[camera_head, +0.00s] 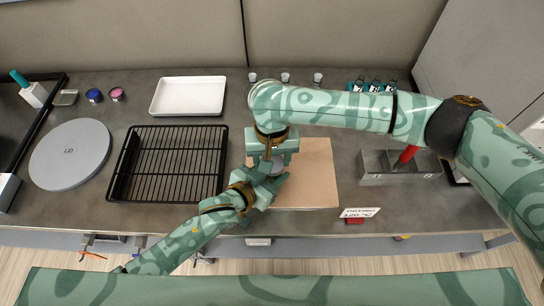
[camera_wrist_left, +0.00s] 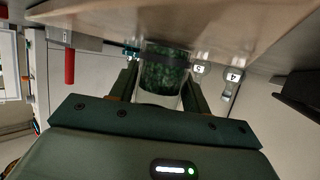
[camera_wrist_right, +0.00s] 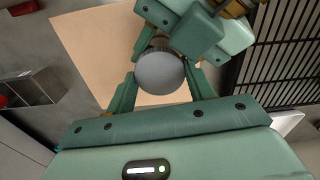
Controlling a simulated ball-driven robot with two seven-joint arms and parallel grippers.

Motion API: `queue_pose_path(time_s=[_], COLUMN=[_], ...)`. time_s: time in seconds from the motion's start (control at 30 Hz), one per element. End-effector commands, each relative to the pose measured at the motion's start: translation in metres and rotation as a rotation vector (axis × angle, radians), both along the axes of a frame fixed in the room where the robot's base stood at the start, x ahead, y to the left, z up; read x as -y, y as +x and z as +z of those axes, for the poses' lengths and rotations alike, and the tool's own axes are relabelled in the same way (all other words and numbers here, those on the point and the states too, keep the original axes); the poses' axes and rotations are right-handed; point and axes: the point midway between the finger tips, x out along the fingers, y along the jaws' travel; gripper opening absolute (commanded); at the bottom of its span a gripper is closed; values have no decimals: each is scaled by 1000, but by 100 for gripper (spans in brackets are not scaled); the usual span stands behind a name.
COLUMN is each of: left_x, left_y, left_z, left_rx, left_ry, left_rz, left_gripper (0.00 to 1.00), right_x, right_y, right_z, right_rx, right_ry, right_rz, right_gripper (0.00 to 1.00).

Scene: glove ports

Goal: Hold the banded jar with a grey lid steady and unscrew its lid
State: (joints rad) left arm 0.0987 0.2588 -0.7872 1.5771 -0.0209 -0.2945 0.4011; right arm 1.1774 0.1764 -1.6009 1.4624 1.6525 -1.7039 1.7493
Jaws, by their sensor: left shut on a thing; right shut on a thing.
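The banded jar (camera_wrist_left: 165,75) stands on the tan board (camera_head: 316,172); in the left wrist view its clear body shows green contents and a dark band. Its round grey lid (camera_wrist_right: 160,72) shows from above in the right wrist view. My left gripper (camera_head: 262,188) is low beside the board, its fingers shut on the jar's body. My right gripper (camera_head: 274,158) is above it, with its fingers on both sides of the lid, shut on it. In the head view the two grippers hide most of the jar. I cannot tell whether the lid has turned.
A black wire rack (camera_head: 172,165) lies left of the board, with a white tray (camera_head: 188,96) behind it. A metal bin (camera_head: 376,168) with a red-handled thing stands right. Several small labelled cups line the back.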

Motion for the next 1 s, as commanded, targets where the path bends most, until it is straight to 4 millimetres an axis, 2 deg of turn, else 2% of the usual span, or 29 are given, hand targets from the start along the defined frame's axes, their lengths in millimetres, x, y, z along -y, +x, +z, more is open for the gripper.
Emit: queue_pose_path(time_s=[0.27, 0.3, 0.33, 0.37, 0.63, 0.97, 1.0], left_x=[0, 0, 0, 0, 0, 0, 0], left_y=[0, 0, 0, 0, 0, 0, 0], left_z=[0, 0, 0, 0, 0, 0, 0], left_rx=[0, 0, 0, 0, 0, 0, 0], left_ry=[0, 0, 0, 0, 0, 0, 0], left_rz=[-1, -1, -1, -1, 0, 0, 0], left_gripper=[0, 0, 0, 0, 0, 0, 0], right_x=[0, 0, 0, 0, 0, 0, 0], right_y=[1, 1, 1, 1, 0, 1, 0], right_z=[0, 0, 0, 0, 3, 43, 45], right_rx=[2, 2, 2, 2, 1, 3, 1], right_ry=[-1, -1, -1, -1, 0, -1, 0], right_rz=[11, 11, 10, 10, 10, 10, 9], right_gripper=[26, 64, 72, 75, 75, 75, 71])
